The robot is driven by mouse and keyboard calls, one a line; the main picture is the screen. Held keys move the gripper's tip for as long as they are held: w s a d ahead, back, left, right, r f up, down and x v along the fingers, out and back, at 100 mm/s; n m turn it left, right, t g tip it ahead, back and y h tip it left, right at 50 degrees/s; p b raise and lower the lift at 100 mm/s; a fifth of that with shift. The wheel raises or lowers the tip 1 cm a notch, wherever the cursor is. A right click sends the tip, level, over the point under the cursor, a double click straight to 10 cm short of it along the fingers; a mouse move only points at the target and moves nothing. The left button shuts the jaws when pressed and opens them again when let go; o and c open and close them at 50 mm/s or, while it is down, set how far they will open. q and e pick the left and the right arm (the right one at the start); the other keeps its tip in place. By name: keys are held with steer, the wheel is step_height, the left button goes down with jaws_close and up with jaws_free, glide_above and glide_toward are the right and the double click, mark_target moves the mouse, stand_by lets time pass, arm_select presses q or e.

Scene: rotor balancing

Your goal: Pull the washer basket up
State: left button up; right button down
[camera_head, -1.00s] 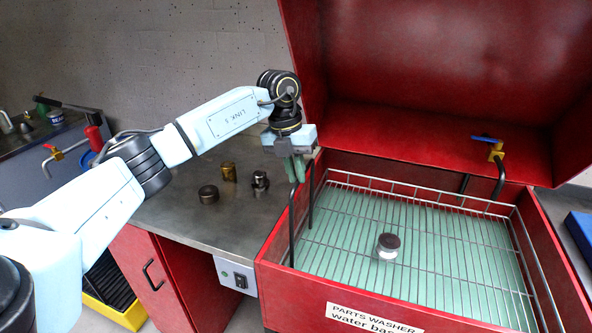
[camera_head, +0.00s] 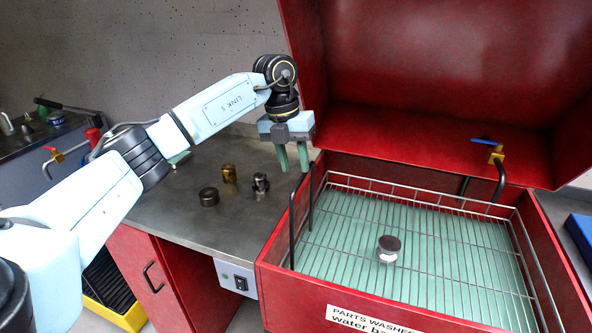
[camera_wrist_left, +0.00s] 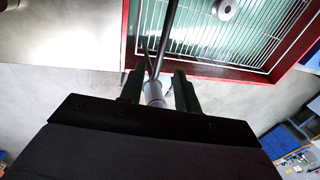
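The washer basket (camera_head: 420,182) is a wire basket sitting low inside the red parts washer (camera_head: 285,290), over a pale green bottom. A black handle (camera_head: 311,200) stands up at its left side; dark bars also show in the left wrist view (camera_wrist_left: 170,35). Contact with the handle cannot be told. My right gripper is out of view.
A small dark-topped part (camera_head: 388,248) stands in the basket. Several metal parts, one a brass-coloured cylinder (camera_head: 229,173), stand on the steel bench (camera_head: 170,215) to the left. The washer's red lid (camera_head: 430,75) is raised behind. A blue-handled tap (camera_head: 492,150) is at the back right.

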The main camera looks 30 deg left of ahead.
arm_select(q)
step_height(320, 180, up, 10)
steer(key=a, duration=0.2)
steer(key=shift+s, duration=0.25)
